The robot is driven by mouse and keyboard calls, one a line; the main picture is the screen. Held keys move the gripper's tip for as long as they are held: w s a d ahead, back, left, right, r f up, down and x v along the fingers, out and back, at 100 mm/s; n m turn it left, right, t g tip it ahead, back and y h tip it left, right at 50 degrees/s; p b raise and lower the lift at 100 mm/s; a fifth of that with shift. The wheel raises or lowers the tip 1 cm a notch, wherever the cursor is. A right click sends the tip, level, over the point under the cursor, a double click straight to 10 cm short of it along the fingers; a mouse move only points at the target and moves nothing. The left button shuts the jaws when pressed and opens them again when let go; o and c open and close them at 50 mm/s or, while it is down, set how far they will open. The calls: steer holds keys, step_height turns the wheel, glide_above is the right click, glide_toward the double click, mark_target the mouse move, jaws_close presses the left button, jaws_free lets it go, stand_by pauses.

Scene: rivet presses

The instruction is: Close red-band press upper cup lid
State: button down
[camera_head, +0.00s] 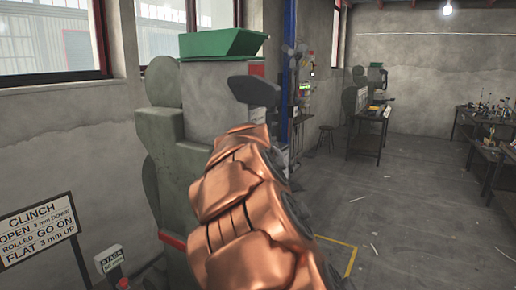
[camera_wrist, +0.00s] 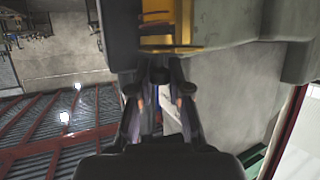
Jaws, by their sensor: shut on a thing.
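The grey-green press (camera_head: 165,130) stands against the left wall in the head view, with a red strip (camera_head: 172,241) low on its body. A yellow recessed piece (camera_wrist: 170,20) on the press lies just beyond the fingertips. I cannot tell which piece is the upper cup lid.
A green tray (camera_head: 222,43) sits on top of the press. A sign (camera_head: 38,231) and a small labelled box (camera_head: 109,259) stand at lower left. Benches (camera_head: 367,130) stand farther back, and the floor (camera_head: 420,210) at right is mostly clear.

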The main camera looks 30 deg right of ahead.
steer(key=shift+s+r+m+h, duration=0.1)
steer(key=shift+m+h, duration=0.3)
stand_by(0.3)
steer(key=c, duration=1.1)
jaws_free()
steer(key=shift+v, duration=4)
